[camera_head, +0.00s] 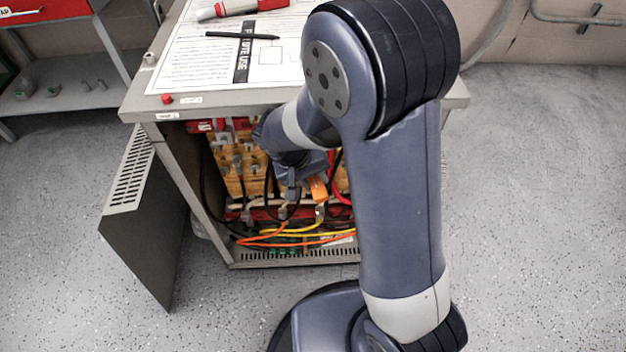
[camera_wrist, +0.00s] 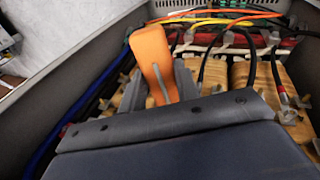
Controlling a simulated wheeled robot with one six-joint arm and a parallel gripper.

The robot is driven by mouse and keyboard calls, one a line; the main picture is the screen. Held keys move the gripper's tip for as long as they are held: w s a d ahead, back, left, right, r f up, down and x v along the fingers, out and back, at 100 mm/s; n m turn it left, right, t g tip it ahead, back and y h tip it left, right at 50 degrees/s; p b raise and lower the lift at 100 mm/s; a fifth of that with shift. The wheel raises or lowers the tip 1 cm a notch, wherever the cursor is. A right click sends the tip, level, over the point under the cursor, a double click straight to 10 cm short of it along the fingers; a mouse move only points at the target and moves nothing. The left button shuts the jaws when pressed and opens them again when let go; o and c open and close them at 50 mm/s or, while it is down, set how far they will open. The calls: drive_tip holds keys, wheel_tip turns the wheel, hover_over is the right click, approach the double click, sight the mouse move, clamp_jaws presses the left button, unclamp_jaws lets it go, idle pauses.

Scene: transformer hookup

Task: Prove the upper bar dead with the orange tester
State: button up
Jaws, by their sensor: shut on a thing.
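The orange tester (camera_head: 318,188) is in my gripper (camera_head: 303,187), inside the open front of the grey transformer cabinet (camera_head: 184,180). In the wrist view the tester (camera_wrist: 150,58) stands out between the grey fingers of my gripper (camera_wrist: 166,88), which are shut on it. Its tip is not clearly seen, so I cannot tell whether it touches metal. A red bar with metal clamps (camera_head: 270,213) runs across the cabinet below the tan coil blocks (camera_head: 238,170); the wrist view shows it too (camera_wrist: 205,38). My arm hides the cabinet's right part, and I cannot make out the upper bar for certain.
Orange and yellow cables (camera_head: 290,236) lie along the cabinet bottom; black and red leads hang near my gripper. The cabinet's vented door (camera_head: 145,215) stands open at left. On top lie a printed sheet (camera_head: 215,75), a black pen (camera_head: 243,36) and a red-and-white tool (camera_head: 240,8).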

sight(317, 198)
drive_tip(key=shift+w+r, duration=0.4)
drive_tip(key=shift+w, duration=0.4)
drive_tip(key=shift+s+d+f+b, duration=0.15)
drive_tip(key=shift+s+b, duration=0.1)
drive_tip(key=shift+s, duration=0.25)
drive_tip(key=shift+s+a+f+b, duration=0.15)
drive_tip(key=shift+s+b, duration=0.1)
drive_tip(key=shift+s, duration=0.25)
drive_tip(key=shift+s+a+b, duration=0.1)
drive_tip(key=shift+s+b, duration=0.2)
drive_tip(key=shift+s, duration=1.7)
drive_tip(key=shift+f, duration=0.1)
